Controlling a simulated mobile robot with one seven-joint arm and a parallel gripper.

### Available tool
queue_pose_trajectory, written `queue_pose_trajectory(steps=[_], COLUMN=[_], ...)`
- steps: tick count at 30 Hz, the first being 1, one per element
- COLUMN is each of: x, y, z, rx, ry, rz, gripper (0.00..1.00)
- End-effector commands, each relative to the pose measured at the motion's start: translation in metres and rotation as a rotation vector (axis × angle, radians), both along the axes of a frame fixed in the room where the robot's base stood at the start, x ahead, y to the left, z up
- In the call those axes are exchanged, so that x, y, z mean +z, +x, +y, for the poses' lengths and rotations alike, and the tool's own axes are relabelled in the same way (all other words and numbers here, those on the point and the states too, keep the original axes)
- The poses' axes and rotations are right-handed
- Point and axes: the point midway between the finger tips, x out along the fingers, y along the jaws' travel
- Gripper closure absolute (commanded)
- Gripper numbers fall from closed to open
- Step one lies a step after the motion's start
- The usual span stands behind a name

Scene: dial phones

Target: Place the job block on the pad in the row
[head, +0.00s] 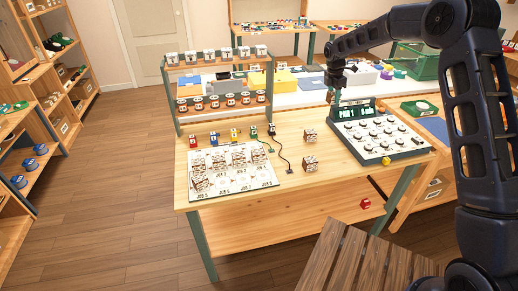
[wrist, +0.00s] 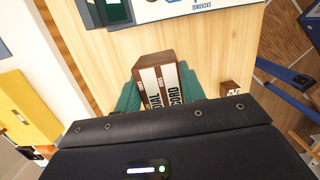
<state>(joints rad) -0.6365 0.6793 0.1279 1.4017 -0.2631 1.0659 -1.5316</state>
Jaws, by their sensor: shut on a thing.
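My gripper (wrist: 159,82) has green fingers on both sides of a brown block with white label strips (wrist: 157,72); the printing includes "DIAL" and "RECORD". In the head view my gripper (head: 334,88) is above the back of the wooden table, beside the grey console, and the block in it is hardly visible. A white sheet (head: 262,182) lies at the front left of the table, with a printed grid of JOB labels and brown-and-white blocks or pictures on it. Two similar blocks, one behind (head: 310,135) and one in front (head: 310,163), stand on bare wood. I cannot tell which spot is the pad.
The grey console (head: 378,138) with knobs and a lit display stands at the right. A rack (head: 222,85) with several small items stands at the back left. The table's front middle is clear.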

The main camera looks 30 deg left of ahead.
Motion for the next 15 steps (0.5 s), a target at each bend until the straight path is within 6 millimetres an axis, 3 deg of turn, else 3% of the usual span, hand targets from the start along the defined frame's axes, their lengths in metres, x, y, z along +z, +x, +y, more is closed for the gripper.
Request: queue_pose_trajectory(steps=[4, 7, 15], x=[0.001, 0.001, 0.002], y=[-0.015, -0.037, -0.129], z=[0.016, 0.038, 0.112], rx=[0.026, 0.066, 0.211], ry=[0.001, 0.001, 0.000], rz=[0.001, 0.001, 0.002], gripper=[0.84, 0.84, 0.84])
